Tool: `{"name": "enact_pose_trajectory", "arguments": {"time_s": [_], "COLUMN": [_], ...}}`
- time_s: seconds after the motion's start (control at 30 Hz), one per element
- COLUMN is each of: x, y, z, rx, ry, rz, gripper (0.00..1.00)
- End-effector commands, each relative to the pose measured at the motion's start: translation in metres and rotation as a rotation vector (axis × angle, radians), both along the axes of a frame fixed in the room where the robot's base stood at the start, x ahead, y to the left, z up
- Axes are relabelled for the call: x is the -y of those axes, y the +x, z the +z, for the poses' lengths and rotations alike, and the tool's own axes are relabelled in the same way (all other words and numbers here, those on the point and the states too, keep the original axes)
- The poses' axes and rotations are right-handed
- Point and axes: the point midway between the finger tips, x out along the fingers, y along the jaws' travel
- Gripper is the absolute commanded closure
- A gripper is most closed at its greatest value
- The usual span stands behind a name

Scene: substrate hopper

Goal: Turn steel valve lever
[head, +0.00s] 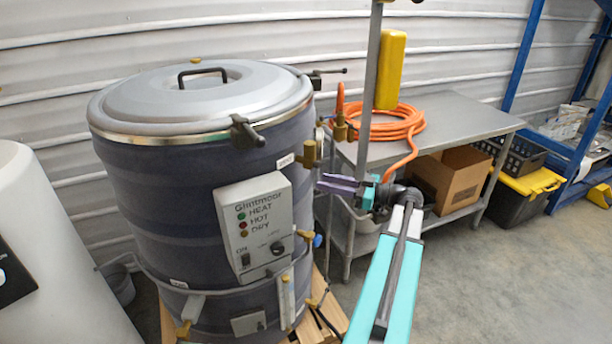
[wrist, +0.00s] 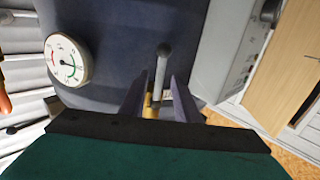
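The steel lever (wrist: 161,68) shows in the wrist view as a grey bar with a rounded end, above a brass valve body (wrist: 149,106). My gripper (wrist: 158,88) has its two purple fingers apart, one on each side of the lever and brass part. Whether a finger touches the lever I cannot tell. In the head view my gripper (head: 321,184) points left at the right side of the dark drum (head: 160,190). Brass fittings show above (head: 310,153) and below (head: 305,238) it; I cannot tell which carries the lever.
A control box (head: 252,225) sticks out from the drum's front. A dial gauge (wrist: 68,62) is at the left in the wrist view. A steel table (head: 455,112) with an orange hose (head: 405,122) stands behind my arm. The floor (head: 500,270) at right is clear.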

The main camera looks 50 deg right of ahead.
Motion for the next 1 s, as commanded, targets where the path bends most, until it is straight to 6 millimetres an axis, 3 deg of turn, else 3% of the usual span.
{"name": "enact_pose_trajectory", "arguments": {"time_s": [0.5, 1.0], "x": [-0.026, -0.030], "y": [0.061, 0.071], "z": [0.002, 0.000], "rx": [0.001, 0.000], "ry": [0.001, 0.000], "rz": [0.000, -0.002], "gripper": [0.71, 0.71]}}
